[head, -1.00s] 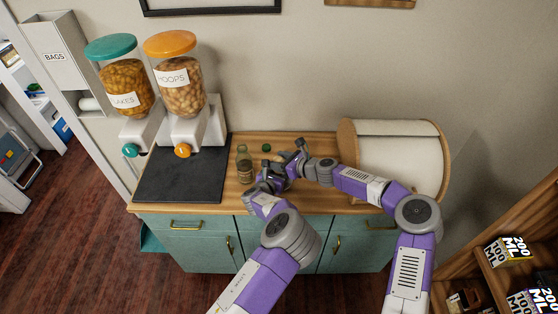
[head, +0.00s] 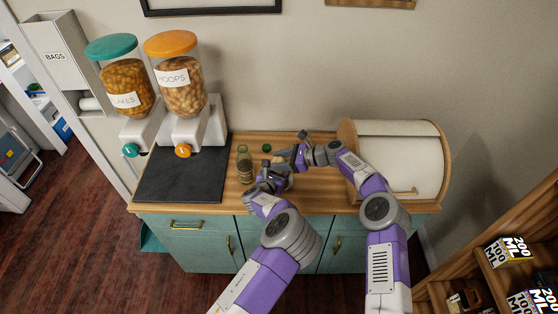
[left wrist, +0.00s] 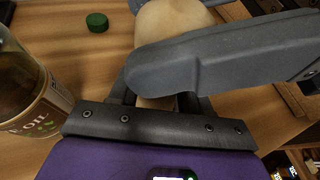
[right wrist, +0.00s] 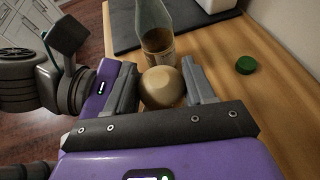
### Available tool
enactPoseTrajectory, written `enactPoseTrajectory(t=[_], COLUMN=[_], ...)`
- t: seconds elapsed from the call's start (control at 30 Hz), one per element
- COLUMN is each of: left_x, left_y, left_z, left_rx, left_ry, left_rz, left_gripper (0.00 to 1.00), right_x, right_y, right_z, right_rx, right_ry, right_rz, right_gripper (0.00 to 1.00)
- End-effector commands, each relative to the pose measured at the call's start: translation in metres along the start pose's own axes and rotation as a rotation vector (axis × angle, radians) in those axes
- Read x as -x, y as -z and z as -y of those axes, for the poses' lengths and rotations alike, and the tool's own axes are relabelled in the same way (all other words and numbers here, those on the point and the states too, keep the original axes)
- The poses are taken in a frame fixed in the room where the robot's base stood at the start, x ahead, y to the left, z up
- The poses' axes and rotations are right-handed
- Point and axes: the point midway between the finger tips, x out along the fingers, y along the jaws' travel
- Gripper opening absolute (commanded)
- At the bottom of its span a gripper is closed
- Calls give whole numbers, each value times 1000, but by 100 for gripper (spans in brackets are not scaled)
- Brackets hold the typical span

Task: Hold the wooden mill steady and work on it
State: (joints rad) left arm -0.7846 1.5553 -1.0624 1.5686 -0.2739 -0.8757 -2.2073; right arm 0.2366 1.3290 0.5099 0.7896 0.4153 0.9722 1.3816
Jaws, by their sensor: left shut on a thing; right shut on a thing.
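The wooden mill has a pale, rounded top that shows in the right wrist view (right wrist: 161,88) between the fingers of my right gripper (right wrist: 160,85). In the left wrist view the pale top (left wrist: 172,27) is at the upper middle, and a grey finger of my right gripper crosses in front of the mill. My left gripper (left wrist: 158,100) is shut on the lower part of the mill, mostly hidden behind that finger. In the head view my left gripper (head: 272,178) and my right gripper (head: 293,157) meet over the counter and hide most of the mill.
A glass oil bottle (head: 244,165) stands just left of my grippers, close to them. A green cap (head: 267,148) lies behind on the wooden counter. A dark mat (head: 183,178) and two dispensers are left. A bread bin (head: 400,155) stands right, near my right arm.

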Motion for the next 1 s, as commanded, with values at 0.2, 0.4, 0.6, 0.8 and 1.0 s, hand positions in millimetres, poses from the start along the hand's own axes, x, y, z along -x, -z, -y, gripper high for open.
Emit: enactPoseTrajectory(t=[0.2, 0.4, 0.6, 0.8, 1.0], left_x=[0, 0, 0, 0, 0], left_y=[1, 1, 1, 1, 1], left_z=[2, 2, 2, 1, 1], left_rx=[-4, -4, -3, -2, -3], left_ry=[5, 4, 3, 2, 1], left_rz=[-2, -2, -2, -2, -2], left_gripper=[10, 10, 10, 10, 10], right_x=[1, 1, 0, 0, -1], right_y=[1, 1, 1, 1, 1], right_z=[1, 1, 0, -1, -1], right_rx=[5, 5, 4, 2, -14], right_ry=[1, 2, -1, -4, 26], right_rz=[-3, -3, -2, -2, 1], right_gripper=[23, 55, 77, 77, 77])
